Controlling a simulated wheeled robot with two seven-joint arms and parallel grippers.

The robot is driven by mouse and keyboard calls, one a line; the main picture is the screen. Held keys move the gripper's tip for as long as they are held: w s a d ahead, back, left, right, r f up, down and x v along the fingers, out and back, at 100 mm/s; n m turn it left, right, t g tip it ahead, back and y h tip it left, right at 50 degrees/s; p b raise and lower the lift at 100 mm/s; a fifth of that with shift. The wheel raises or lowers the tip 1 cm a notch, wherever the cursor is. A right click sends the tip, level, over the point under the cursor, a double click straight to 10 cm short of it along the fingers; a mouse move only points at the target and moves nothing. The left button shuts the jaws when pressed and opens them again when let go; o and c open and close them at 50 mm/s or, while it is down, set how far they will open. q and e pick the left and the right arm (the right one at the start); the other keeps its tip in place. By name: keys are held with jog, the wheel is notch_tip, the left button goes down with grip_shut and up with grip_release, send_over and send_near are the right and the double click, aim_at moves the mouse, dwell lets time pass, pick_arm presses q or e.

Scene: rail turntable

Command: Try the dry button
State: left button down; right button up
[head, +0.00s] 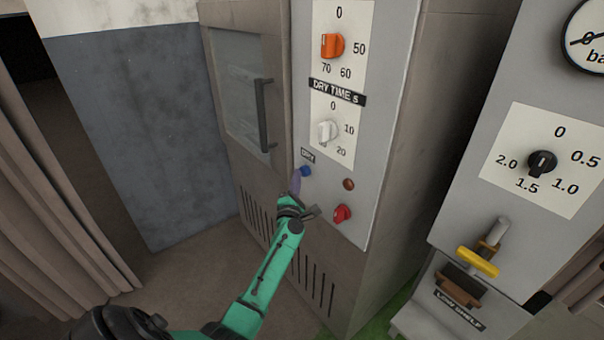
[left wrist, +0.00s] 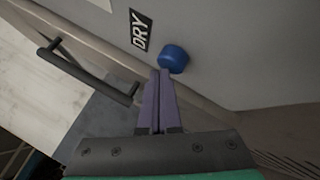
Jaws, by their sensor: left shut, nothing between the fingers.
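The dry button is a blue round knob-like button (head: 306,171) on the grey cabinet panel, just below the small black DRY label (head: 308,155). It also shows in the left wrist view as a blue button (left wrist: 173,59), with the DRY label (left wrist: 141,31) to its upper left. My left gripper (head: 297,178) is shut and empty, its purple fingers pointing up beside the button. In the left wrist view the shut fingertips (left wrist: 160,72) lie just below and left of the button; whether they touch it I cannot tell. My right gripper is not in view.
On the same panel are an orange dial (head: 332,46), a white dry time dial (head: 327,131), a brown-orange lamp (head: 348,184) and a red knob (head: 342,213). A cabinet door with a dark handle (head: 264,115) is left of it. A yellow-handled valve (head: 478,262) is at right.

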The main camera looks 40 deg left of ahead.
pick_arm(q)
jog(key=shift+w+d, duration=0.1)
jog(key=shift+w, duration=0.1)
jog(key=shift+s, duration=0.1)
dwell(0.4)
jog(key=shift+s+a, duration=0.25)
jog(key=shift+s, duration=0.45)
jog(key=s, duration=0.1)
jog(key=s+a+p, duration=0.1)
jog(key=s, duration=0.2)
jog(key=shift+s+a+p, duration=0.25)
jog(key=shift+s+p, duration=0.05)
jog(key=shift+s, duration=0.1)
dwell(0.5)
